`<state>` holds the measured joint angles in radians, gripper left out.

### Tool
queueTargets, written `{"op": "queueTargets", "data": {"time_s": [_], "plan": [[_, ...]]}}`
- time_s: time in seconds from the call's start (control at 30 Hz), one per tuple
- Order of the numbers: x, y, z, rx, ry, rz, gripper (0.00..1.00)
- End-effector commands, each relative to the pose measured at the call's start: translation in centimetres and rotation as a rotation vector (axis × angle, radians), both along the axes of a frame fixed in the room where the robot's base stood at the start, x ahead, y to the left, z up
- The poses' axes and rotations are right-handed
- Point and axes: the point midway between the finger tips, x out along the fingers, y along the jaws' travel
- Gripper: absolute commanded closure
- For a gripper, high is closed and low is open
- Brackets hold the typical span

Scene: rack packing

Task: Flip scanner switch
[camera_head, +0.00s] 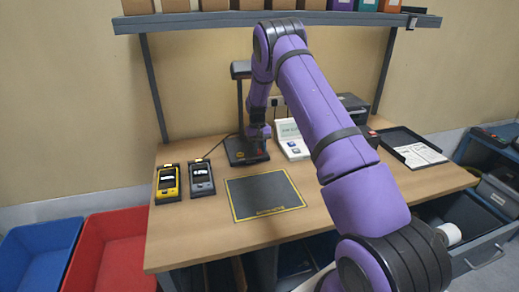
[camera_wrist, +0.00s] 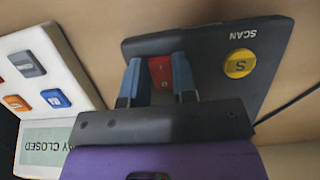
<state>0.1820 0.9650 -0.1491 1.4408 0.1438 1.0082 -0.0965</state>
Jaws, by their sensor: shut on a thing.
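The scanner (camera_head: 236,152) stands at the back of the table, with a dark base, an upright post and a dark head. In the wrist view its base (camera_wrist: 215,55) fills the middle, with "SCAN" lettering and a round yellow "S" button (camera_wrist: 239,65). The red scanner switch (camera_wrist: 160,72) sits on the base between the two blue fingertips of my gripper (camera_wrist: 158,80). My gripper is shut on the red switch. In the head view my gripper (camera_head: 259,143) is low over the base, and the switch is mostly hidden there.
A white panel (camera_head: 303,152) with buttons and a display stands right of the scanner; it also shows in the wrist view (camera_wrist: 25,45). A yellow handheld device (camera_head: 167,184) and a grey one (camera_head: 201,179) lie left. A dark mat (camera_head: 264,195) lies in front. A tray (camera_head: 412,148) is at right.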

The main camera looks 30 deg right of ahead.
Motion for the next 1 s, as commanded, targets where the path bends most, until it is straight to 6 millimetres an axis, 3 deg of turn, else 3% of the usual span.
{"op": "queueTargets", "data": {"time_s": [0.07, 0.1, 0.2, 0.53, 0.77, 1.0], "plan": [[0.0, 0.0, 0.1, 0.000, -0.001, 0.000, 0.98], [0.0, 0.0, 0.1, 0.000, -0.001, 0.000, 0.65], [0.0, 0.0, 0.0, 0.000, -0.001, 0.000, 0.49], [0.0, 0.0, 0.5, -0.001, -0.002, 0.000, 0.49], [0.1, 0.0, 3.8, -0.001, -0.005, 0.000, 0.49], [-4.4, 1.3, 4.1, 0.000, 0.000, 0.000, 0.49]]}}
